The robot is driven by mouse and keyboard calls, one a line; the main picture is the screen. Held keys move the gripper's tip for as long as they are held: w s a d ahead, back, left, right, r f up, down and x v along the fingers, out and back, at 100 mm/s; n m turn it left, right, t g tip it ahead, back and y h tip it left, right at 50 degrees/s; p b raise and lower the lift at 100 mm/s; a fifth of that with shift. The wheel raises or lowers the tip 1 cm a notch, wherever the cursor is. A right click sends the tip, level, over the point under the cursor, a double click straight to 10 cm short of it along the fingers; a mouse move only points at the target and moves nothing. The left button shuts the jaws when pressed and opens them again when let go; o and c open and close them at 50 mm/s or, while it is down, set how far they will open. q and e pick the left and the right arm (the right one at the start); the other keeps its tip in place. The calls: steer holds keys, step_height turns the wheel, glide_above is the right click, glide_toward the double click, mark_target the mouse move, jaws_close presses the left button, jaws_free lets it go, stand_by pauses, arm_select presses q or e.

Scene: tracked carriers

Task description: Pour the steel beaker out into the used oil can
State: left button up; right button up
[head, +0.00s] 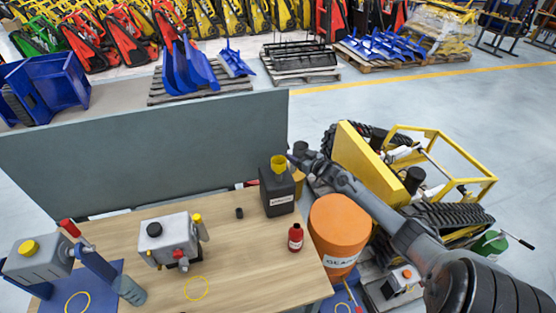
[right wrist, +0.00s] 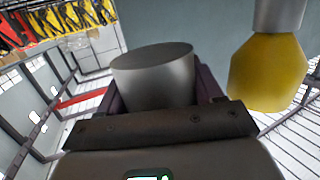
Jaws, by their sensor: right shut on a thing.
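A steel beaker (right wrist: 153,80) is between the fingers of my right gripper (right wrist: 155,98) in the right wrist view; the gripper is shut on it. Whether liquid is in it cannot be told. In the head view my right gripper (head: 303,158) is small and dark, just right of and about level with a yellow funnel (head: 278,164). The beaker cannot be made out there. The funnel stands in the top of a black can (head: 277,197) at the table's back right, likely the used oil can; its label is too small to read. My left gripper is not in view.
An orange drum (head: 338,222) stands right of the table (head: 235,260), beside a small red bottle (head: 295,238). A grey unit (head: 168,238) and a small black cap (head: 239,213) are on the table. A grey panel (head: 150,150) stands behind. The front middle is mostly clear.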

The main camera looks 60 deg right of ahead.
steer(key=shift+a+r, duration=0.1)
steer(key=shift+w+a+r+n, duration=0.15)
steer(key=shift+a+r+n, duration=0.15)
steer(key=shift+n, duration=0.7)
steer(key=shift+n+g+h, duration=0.4)
steer(key=shift+n, duration=0.4)
steer(key=r+p, duration=0.1)
steer(key=r, duration=0.1)
steer(key=r+p, duration=0.4)
steer(key=shift+w+a+r, duration=0.1)
steer(key=shift+w+a, duration=0.15)
steer(key=shift+a, duration=0.25)
steer(key=r+n, duration=0.1)
steer(key=a+n+h, duration=0.1)
steer(key=n, duration=0.1)
steer(key=shift+w+a+r+b, duration=0.2)
steer(key=shift+w+r+b, duration=0.1)
steer(key=shift+r+b, duration=0.1)
